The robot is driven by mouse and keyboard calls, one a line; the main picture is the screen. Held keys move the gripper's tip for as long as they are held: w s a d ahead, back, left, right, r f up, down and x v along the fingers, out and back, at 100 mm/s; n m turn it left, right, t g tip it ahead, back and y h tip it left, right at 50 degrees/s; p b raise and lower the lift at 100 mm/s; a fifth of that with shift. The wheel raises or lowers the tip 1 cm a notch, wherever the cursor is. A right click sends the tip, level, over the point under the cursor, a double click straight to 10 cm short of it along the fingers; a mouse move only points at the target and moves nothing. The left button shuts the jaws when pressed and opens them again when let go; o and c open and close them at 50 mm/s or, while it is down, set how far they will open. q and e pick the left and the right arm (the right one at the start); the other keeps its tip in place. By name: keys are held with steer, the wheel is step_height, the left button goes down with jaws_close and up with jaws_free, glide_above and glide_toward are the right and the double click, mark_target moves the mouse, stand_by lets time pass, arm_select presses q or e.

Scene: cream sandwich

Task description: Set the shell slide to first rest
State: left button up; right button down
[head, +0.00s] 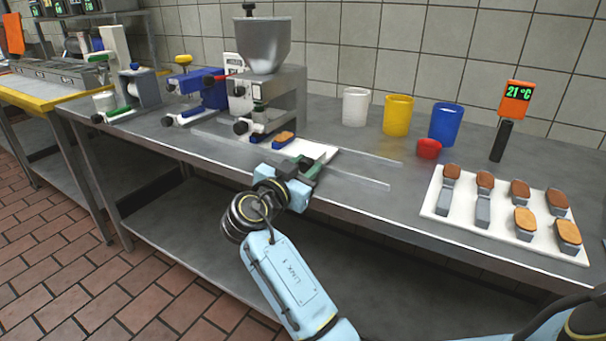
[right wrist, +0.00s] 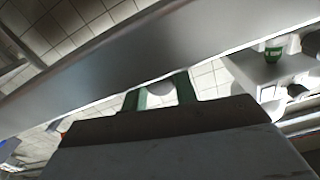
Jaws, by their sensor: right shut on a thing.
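The shell slide (head: 322,151) is a white plate between two pale rails (head: 365,180) on the steel bench. A brown shell (head: 284,137) in a blue holder sits at its left end, just in front of the grey cream machine (head: 265,85). My right gripper (head: 308,168) is at the slide's near edge and shut on it; its fingers hide the exact contact. In the right wrist view the green fingers (right wrist: 160,93) stand close against a grey surface, and the grip itself is not clear. My left gripper is not in view.
A white tray (head: 455,213) with several shells lies at the right. White (head: 356,106), yellow (head: 398,115) and blue (head: 445,124) cups, a red cup (head: 429,148) and a temperature display (head: 516,98) stand behind. A blue machine (head: 205,88) stands left. The rails' right stretch looks clear.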

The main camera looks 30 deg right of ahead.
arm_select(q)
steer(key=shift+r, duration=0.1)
arm_select(e)
steer(key=shift+r, duration=0.1)
steer(key=c, duration=1.1)
jaws_free()
steer(key=shift+s+a, duration=0.1)
steer(key=shift+a, duration=0.15)
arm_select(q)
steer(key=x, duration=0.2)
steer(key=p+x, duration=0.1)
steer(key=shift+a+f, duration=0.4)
arm_select(e)
steer(key=v, duration=1.3)
steer(key=shift+d, duration=0.1)
